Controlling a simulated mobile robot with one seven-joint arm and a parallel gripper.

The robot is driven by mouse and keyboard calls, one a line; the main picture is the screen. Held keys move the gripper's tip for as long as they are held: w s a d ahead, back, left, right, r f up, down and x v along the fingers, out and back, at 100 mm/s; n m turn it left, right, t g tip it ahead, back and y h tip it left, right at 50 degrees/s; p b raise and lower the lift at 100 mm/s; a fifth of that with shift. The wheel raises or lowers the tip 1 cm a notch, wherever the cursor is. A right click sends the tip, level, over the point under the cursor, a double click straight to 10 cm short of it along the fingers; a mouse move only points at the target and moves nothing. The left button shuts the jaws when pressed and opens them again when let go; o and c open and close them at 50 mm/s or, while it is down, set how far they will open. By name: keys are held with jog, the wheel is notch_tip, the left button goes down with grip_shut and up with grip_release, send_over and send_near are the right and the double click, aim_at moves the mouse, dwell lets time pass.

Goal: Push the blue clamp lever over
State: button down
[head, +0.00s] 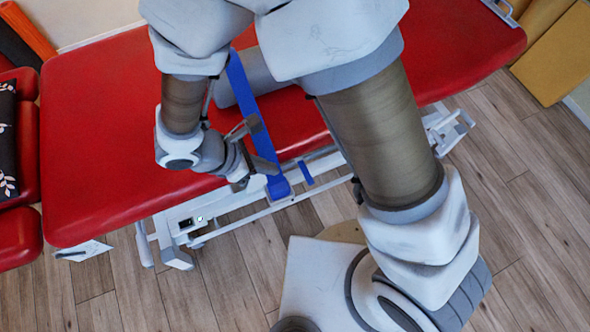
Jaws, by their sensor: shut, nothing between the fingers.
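A small blue bar (305,172), which looks like the clamp lever, sits at the near side rail of the red treatment table (100,150). A long blue strap (257,125) crosses the table beside a grey roll (257,72). Its lower end hangs over the near edge, left of the small bar. My gripper (246,181) is shut and empty at that edge, just left of the strap's lower end. I cannot tell whether it touches the strap. The small bar stands apart, to the right of my gripper. My arm hides part of the table and roll.
The table's white frame (222,213) runs under the near edge. A red chair (20,215) with a dark patterned cushion (7,130) stands at the left. Yellow blocks (556,55) stand at the upper right. The wooden floor (120,300) is open at the lower left.

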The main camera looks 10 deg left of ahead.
aim_at(307, 178)
jog(key=b+x, duration=0.4)
jog(key=x, duration=1)
jog(key=shift+b, duration=0.35)
